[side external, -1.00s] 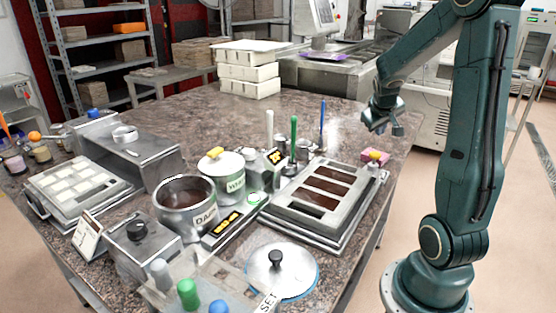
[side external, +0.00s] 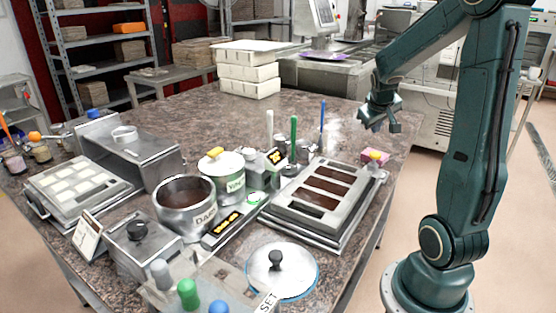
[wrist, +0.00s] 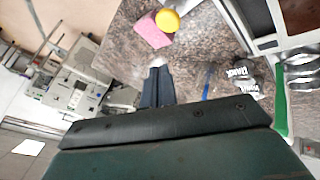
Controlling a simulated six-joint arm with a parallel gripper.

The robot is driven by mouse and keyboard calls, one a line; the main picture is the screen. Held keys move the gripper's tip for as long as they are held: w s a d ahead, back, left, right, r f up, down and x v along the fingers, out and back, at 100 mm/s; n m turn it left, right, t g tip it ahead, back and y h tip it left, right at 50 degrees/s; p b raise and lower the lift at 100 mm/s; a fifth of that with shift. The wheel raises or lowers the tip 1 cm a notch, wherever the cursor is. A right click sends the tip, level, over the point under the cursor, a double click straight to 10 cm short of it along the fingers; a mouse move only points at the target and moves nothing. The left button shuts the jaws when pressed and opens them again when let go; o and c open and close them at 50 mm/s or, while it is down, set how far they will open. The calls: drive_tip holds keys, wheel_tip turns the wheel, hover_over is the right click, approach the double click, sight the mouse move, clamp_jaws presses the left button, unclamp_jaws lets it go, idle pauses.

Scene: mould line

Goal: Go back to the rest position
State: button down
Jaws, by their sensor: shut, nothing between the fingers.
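My gripper (side external: 379,124) hangs in the air over the right edge of the table, with its fingers pointing down. It is empty. In the wrist view its fingers (wrist: 157,84) lie together above the table's edge. My gripper is above and behind the pink block with the yellow knob (side external: 374,157), and apart from it. That block also shows at the top of the wrist view (wrist: 153,29).
Below and left of my gripper is a mould tray (side external: 318,194) with dark filled cavities. Upright tools with green (side external: 293,130) and blue handles stand left of it. The dark filled pot (side external: 186,204) and round lid (side external: 282,270) are farther left and nearer the camera.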

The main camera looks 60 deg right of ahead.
drive_tip(key=w+a+r+n+t+y, duration=0.2)
drive_tip(key=a+r, duration=0.1)
drive_tip(key=a, duration=0.7)
drive_tip(key=w+a+r+n+t+y, duration=0.1)
drive_tip(key=a+r, duration=0.2)
drive_tip(key=a, duration=0.6)
drive_tip(key=s+a+n+t+y, duration=0.1)
drive_tip(key=s+a+n+y, duration=0.2)
drive_tip(key=s+a, duration=0.5)
drive_tip(key=a+y, duration=0.1)
drive_tip(key=a, duration=0.7)
drive_tip(key=shift+s+r+n, duration=0.2)
drive_tip(key=shift+n, duration=0.2)
drive_tip(key=shift+w, duration=0.1)
drive_tip(key=w+d+m+h, duration=0.2)
drive_tip(key=w+d, duration=0.2)
drive_tip(key=d, duration=0.4)
drive_tip(key=w+d+m+h, duration=0.2)
drive_tip(key=w+d, duration=0.2)
drive_tip(key=d, duration=0.4)
drive_tip(key=s+d+f+m+g+h, duration=0.1)
drive_tip(key=s+d+g, duration=0.1)
drive_tip(key=d, duration=0.8)
drive_tip(key=s+d+f+m+g+h, duration=0.1)
drive_tip(key=d+f+m+g+h, duration=0.1)
drive_tip(key=d, duration=0.8)
drive_tip(key=shift+s+d, duration=0.4)
